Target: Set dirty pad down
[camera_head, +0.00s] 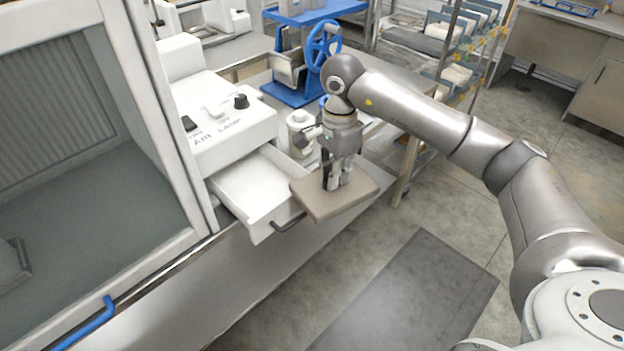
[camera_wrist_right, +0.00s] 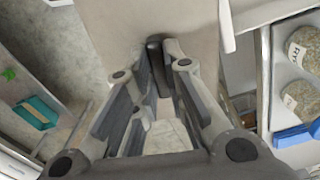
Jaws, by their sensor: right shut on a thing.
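The pad (camera_head: 322,206) is a flat, tan-brown rectangular slab. My right gripper (camera_head: 338,184) points down over its middle and is shut on it. The pad overlaps the right side of the open white drawer (camera_head: 243,184) in the head view. I cannot tell whether it hangs above the drawer's edge or touches it. In the right wrist view the pad (camera_wrist_right: 125,22) fills the top middle, beyond the fingers of the right gripper (camera_wrist_right: 160,62). A short dark post shows between the fingers. My left gripper is not in view.
The drawer belongs to a white machine (camera_head: 217,112) with black knobs. A white bottle (camera_head: 298,122) stands behind the pad, and a blue press (camera_head: 300,88) with a handwheel is farther back. A glass-fronted cabinet (camera_head: 60,150) stands at left. The floor at right is clear around a dark mat (camera_head: 415,300).

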